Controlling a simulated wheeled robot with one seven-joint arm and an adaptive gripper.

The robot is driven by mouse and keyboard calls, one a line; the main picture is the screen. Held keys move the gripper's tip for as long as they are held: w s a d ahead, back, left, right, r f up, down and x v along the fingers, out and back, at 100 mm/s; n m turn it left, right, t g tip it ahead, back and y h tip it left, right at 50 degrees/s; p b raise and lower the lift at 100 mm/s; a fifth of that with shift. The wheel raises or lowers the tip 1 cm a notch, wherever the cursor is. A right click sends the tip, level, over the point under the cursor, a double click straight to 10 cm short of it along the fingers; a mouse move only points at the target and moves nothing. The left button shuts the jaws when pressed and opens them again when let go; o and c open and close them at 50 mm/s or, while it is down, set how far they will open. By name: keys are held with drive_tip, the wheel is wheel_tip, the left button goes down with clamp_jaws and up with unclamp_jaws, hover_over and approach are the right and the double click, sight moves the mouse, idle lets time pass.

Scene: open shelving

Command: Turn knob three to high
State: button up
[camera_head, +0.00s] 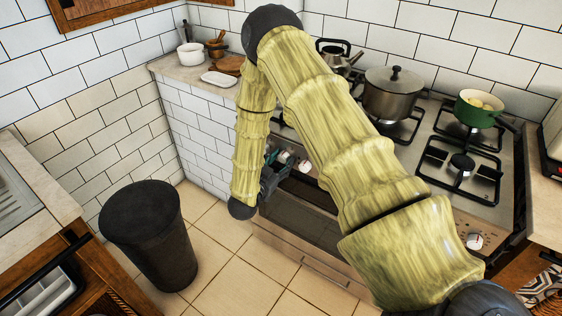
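The stove (508,200) stands against the back wall with a row of knobs on its front panel. Two knobs show near the left end of the panel, a left one (283,157) and one to its right (304,166). Another knob (475,241) shows at the right end. My arm hides the middle of the panel, so I cannot tell which knob is knob three. My dark gripper (272,176) is at the panel's left end, close to the left knobs. Its fingers are too small and partly hidden; I cannot tell open from shut or whether it touches a knob.
A lidded steel pot (393,95), a kettle (334,55) and a green pan (478,112) stand on the burners. A dark bin (151,235) stands on the tiled floor left of the stove. Floor between the bin and the oven front is clear.

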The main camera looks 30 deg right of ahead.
drive_tip(key=c, duration=0.6)
drive_tip(key=shift+c, duration=0.2)
drive_tip(key=shift+n, duration=0.4)
drive_tip(key=shift+r+n+p, duration=0.15)
drive_tip(key=shift+n+p, duration=0.5)
drive_tip(key=shift+n, duration=0.45)
drive_tip(key=n+p, duration=0.1)
drive_tip(key=n, duration=0.2)
drive_tip(key=n+p, duration=0.1)
drive_tip(key=n, duration=0.2)
drive_tip(key=shift+s+n, duration=0.1)
drive_tip(key=shift+n, duration=0.3)
drive_tip(key=shift+n+g+p, duration=0.35)
drive_tip(key=shift+n+g, duration=0.05)
drive_tip(key=shift+n, duration=1.3)
